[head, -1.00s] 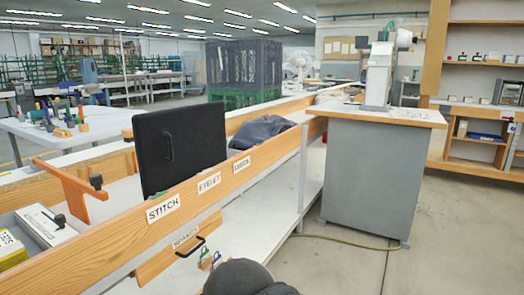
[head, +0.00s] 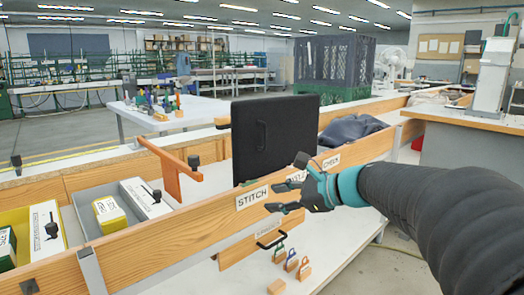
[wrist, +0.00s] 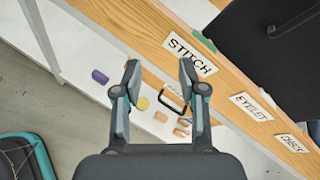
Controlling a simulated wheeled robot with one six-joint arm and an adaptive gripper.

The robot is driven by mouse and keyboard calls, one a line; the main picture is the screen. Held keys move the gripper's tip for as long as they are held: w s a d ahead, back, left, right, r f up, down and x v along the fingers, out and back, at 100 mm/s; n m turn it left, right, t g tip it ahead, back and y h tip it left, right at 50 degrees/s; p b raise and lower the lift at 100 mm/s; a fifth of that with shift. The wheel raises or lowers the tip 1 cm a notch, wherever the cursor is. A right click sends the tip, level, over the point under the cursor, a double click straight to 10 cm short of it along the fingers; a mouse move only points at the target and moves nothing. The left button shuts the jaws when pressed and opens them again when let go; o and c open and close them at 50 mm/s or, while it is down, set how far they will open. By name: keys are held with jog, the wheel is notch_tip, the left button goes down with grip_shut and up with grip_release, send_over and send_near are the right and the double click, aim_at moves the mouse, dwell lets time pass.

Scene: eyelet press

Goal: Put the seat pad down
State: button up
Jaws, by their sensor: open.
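The black, square seat pad (head: 275,140) stands upright behind the wooden front board, with a handle on its face. It shows partly at the upper right of the wrist view (wrist: 272,35). My gripper (head: 280,196) is open and empty, in front of the board beside the STITCH label (head: 252,196). In the wrist view the spread fingers (wrist: 159,70) have nothing between them. The pad is apart from them. The pad's lower edge is partly hidden by the board. The EYELET label is largely covered by my gripper in the head view but is clear in the wrist view (wrist: 252,107).
Bins with boxes (head: 108,210) sit further left. Dark folded cloth (head: 350,130) lies right of the pad. A drawer handle (head: 270,240) and small tagged blocks (head: 291,262) are below the board.

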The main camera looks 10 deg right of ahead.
aim_at(265, 145)
jog(key=w+d+r+m+t+y, duration=0.2)
jog(key=w+d+r+m+t, duration=0.3)
jog(key=w+d+m, duration=0.4)
jog(key=shift+n, duration=0.5)
jog(key=shift+d+r+p+x, duration=0.1)
jog(key=shift+r+p+x, duration=0.1)
jog(key=shift+x, duration=2.3)
jog(key=shift+d+r+p+x, duration=0.1)
jog(key=shift+r+p+x, duration=0.05)
jog(key=shift+x, duration=2.4)
jog(key=shift+r+p+x, duration=0.15)
jog(key=shift+p+x, duration=0.05)
jog(key=shift+x, duration=2.3)
jog(key=shift+w+r, duration=0.1)
jog(key=shift+w, duration=0.1)
grip_shut()
